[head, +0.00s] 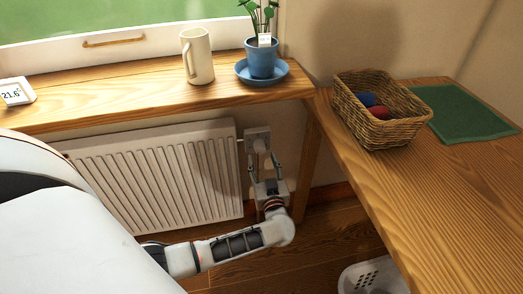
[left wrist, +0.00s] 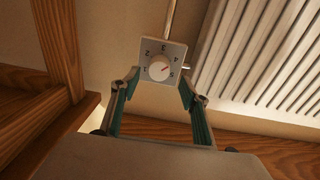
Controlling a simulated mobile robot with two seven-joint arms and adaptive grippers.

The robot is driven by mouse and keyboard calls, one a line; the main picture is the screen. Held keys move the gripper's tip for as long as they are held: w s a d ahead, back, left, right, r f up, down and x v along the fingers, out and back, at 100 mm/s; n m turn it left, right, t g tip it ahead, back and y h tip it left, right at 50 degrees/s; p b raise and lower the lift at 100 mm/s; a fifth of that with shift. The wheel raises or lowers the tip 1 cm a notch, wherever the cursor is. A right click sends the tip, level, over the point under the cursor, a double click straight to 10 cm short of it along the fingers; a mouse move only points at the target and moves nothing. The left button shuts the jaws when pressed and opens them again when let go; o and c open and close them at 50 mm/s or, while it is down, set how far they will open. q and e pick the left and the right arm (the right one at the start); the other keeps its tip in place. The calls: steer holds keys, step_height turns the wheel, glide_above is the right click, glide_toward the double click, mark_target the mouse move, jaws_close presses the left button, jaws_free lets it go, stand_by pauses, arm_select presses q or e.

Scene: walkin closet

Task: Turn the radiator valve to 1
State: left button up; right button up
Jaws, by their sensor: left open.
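The radiator valve (head: 257,139) is a pale square plate with a round white knob, on the right side of the white radiator (head: 160,172). In the left wrist view the valve (left wrist: 160,50) shows characters around its knob (left wrist: 159,70), with a 1 seemingly at lower left. A small reddish mark on the knob points up and right, away from that side. My left gripper (head: 263,160) is open just below the valve in the head view. In the left wrist view its fingers (left wrist: 159,80) flank the knob; contact cannot be told. My right gripper is not in view.
A wooden desk (head: 450,190) with a wicker basket (head: 378,128) stands right. A wooden post (head: 306,160) is close beside my gripper.

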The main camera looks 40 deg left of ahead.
mark_target(260, 151)
arm_select(q)
steer(key=b+x, duration=0.1)
steer(key=x, duration=0.4)
steer(key=shift+f, duration=0.2)
steer(key=shift+w+a+r, duration=0.15)
steer(key=shift+w+a, duration=0.15)
steer(key=shift+a, duration=0.05)
steer(key=c, duration=1.1)
